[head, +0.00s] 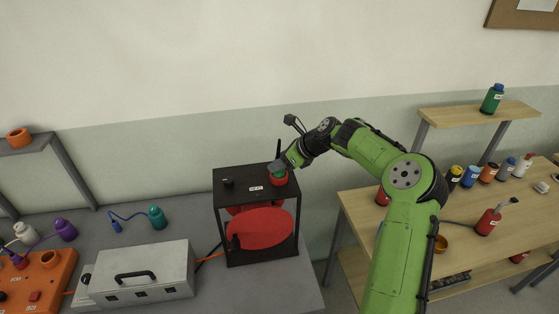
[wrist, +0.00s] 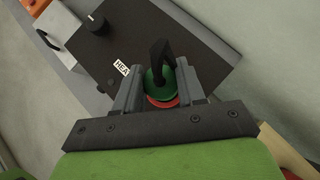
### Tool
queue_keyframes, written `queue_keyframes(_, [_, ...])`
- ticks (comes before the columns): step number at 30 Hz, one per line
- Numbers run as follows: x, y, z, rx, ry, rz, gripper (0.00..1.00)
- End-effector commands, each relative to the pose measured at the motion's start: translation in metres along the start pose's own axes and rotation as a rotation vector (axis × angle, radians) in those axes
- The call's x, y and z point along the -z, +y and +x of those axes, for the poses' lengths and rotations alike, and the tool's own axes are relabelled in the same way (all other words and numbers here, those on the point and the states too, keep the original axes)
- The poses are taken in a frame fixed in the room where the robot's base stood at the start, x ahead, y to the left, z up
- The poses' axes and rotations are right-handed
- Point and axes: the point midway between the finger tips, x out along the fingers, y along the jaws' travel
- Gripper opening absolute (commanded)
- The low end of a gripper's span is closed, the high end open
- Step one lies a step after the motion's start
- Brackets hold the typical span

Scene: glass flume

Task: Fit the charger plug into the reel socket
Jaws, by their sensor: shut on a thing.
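The charger plug (wrist: 154,79) is a round green body with a black stub, held between the fingers of my gripper (wrist: 160,90). In the head view my gripper (head: 278,167) is above the right side of the black reel box's top (head: 238,173). The reel socket (head: 278,179) is a short red ring on that top; its red rim (wrist: 163,103) shows just below the plug in the wrist view. The plug is over the socket and close to it, but I cannot tell how deep it sits. My fingers hide most of the plug in the head view.
A black knob (head: 228,183) and a white label (head: 256,188) are on the box top. A metal case (head: 142,273), a teal plug (head: 157,217) and an orange box (head: 40,285) lie left. Several bottles stand on the right table (head: 400,222).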

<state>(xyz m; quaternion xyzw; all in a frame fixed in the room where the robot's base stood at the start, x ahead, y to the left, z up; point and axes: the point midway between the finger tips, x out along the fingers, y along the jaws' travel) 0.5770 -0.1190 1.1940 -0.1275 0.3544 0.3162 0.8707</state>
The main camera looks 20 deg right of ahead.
Motion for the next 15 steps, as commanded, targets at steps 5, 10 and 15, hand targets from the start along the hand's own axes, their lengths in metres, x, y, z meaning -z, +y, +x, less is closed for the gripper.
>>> queue_keyframes(5, [0.0037, 0.0000, 0.0037, 0.000, 0.000, 0.000, 0.01])
queue_keyframes(10, [0.0060, 0.0000, 0.0060, 0.000, -0.001, 0.000, 0.42])
queue_keyframes(15, [0.0055, -0.0001, 0.0055, 0.000, 0.000, 0.000, 0.68])
